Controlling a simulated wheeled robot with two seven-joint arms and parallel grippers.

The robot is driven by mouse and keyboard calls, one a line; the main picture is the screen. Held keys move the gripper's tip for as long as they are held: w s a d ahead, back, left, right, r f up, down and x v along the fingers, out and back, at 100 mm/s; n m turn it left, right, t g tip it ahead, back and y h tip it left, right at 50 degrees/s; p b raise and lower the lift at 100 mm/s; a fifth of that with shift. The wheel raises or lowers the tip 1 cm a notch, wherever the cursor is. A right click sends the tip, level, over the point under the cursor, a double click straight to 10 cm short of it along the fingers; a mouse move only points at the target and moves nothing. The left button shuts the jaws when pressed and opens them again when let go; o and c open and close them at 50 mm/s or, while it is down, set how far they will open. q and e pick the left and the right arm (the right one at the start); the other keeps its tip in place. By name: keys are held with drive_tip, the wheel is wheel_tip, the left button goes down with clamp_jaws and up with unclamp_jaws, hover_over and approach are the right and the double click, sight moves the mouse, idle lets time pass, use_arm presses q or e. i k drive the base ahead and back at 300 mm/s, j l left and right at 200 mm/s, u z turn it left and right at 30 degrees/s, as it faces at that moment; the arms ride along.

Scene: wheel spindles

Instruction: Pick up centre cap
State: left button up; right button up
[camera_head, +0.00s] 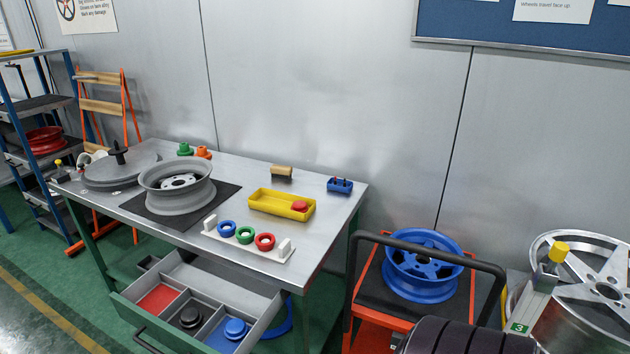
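No piece is labelled as the centre cap, and I cannot tell for sure which one it is. A small red round piece (299,206) lies in the right end of the yellow tray (264,209) on the workbench. In the open drawer (283,308), a black round piece (189,317) sits in the middle compartment and a blue round piece (235,328) in the right one. The left compartment has a red floor and looks empty. A grey wheel (176,183) lies flat on a black mat (149,218). Neither of my grippers shows.
A white rack (275,254) holds blue, green and red rings along the bench front. A grey round plate (112,170) with a black spindle stands at left. A trolley (461,263) with a blue wheel (424,261) and a silver wheel (603,286) stand right of the bench.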

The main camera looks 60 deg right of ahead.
sight(298, 206)
drive_tip(key=z, duration=1.6)
